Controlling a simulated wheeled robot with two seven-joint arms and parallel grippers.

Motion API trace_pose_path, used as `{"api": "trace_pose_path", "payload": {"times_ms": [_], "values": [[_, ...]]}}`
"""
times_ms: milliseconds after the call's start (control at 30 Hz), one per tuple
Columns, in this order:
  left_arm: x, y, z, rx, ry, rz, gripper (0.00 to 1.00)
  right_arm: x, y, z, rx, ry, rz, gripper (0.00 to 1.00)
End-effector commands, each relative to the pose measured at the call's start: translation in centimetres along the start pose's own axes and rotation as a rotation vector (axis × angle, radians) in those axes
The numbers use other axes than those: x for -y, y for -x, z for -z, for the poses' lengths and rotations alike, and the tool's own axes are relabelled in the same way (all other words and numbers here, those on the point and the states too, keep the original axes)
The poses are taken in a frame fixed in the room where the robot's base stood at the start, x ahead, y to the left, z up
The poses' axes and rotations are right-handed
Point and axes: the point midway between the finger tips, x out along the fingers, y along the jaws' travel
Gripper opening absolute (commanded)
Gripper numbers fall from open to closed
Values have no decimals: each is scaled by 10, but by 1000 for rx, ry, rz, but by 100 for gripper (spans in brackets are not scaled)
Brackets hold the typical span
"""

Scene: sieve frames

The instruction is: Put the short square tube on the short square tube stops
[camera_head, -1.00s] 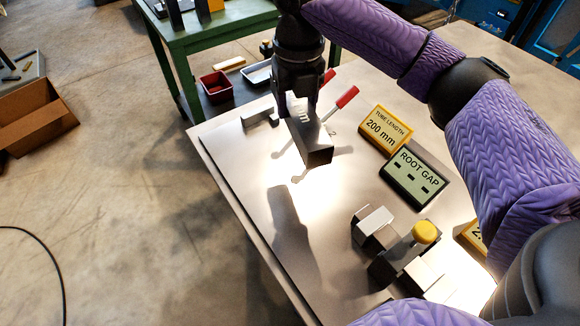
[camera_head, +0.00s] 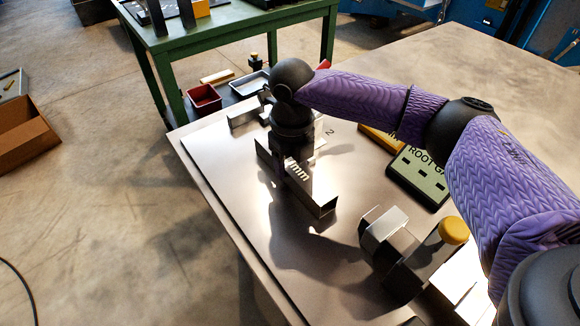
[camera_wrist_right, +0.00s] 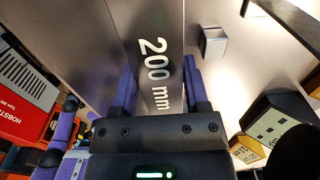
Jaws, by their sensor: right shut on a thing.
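The short square tube (camera_head: 312,190) is grey metal with white lettering on top, which reads "200 mm" in the right wrist view (camera_wrist_right: 155,45). My right gripper (camera_head: 286,166) points down and is shut on the tube, with a finger on each side of it in the right wrist view (camera_wrist_right: 160,85). The tube is low over the steel plate (camera_head: 225,165); whether it touches anything beneath is hidden. A grey metal block (camera_head: 243,114) stands near the plate's far edge and may be one of the stops. The arm and tube hide other stops. My left gripper is out of view.
A fixture of metal blocks with a yellow knob (camera_head: 454,230) stands at the near right. A green root gap sign (camera_head: 420,177) and a partly hidden yellow sign (camera_head: 380,142) lie beyond it. A green table (camera_head: 235,30) is at the back. The plate's left side is clear.

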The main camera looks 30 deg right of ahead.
Motion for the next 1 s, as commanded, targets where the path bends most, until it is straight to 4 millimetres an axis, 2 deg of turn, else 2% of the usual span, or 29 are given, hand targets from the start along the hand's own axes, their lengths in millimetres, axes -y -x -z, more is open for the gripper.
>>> {"api": "trace_pose_path", "payload": {"times_ms": [267,300,333,600,667,1000], "values": [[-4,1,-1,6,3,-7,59,0,0,-1,3,-1,0,0],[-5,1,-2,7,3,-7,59,0,-1,0,3,-1,0,65],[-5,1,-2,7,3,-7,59,0,-1,0,3,-1,0,71],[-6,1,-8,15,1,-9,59,0,0,0,3,-1,0,73],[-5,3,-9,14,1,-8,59,0,6,0,4,-1,0,73],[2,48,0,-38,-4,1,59,0,98,0,8,-1,0,73]]}}
